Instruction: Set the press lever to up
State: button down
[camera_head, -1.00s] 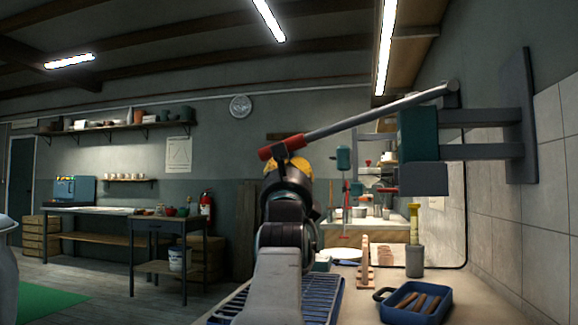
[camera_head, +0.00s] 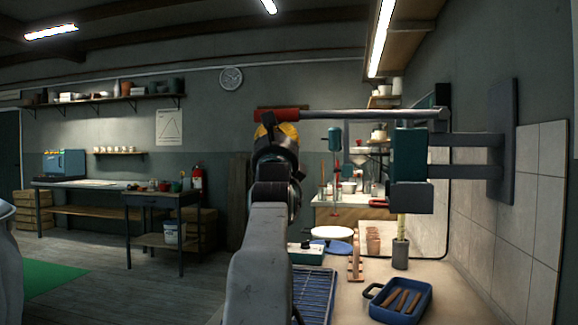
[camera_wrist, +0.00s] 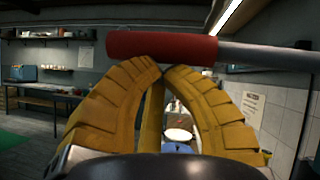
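The press (camera_head: 408,150) is a green and grey unit on two arms from a wall plate at right. Its lever is a grey bar (camera_head: 350,114) with a red handle (camera_head: 277,115) at the left end, and it lies about level. My gripper (camera_head: 276,128) has yellow ridged fingers, just below the red handle. In the wrist view, the fingertips (camera_wrist: 162,66) meet right under the red handle (camera_wrist: 160,47) and seem to touch its underside. The fingers are closed together with nothing seen between the tips.
Below the press are a blue tray (camera_head: 372,305) with brown sticks, a grey cup (camera_head: 400,255), a wooden rack (camera_head: 355,255) and a blue wire rack (camera_head: 325,283). The tiled wall (camera_head: 530,190) bounds the right. Open floor lies left.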

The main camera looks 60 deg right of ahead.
jog(key=shift+w+r+p, duration=0.1)
jog(key=shift+r+p, duration=0.3)
jog(key=shift+r, duration=0.65)
jog(key=shift+a+r, duration=0.1)
jog(key=shift+r, duration=0.05)
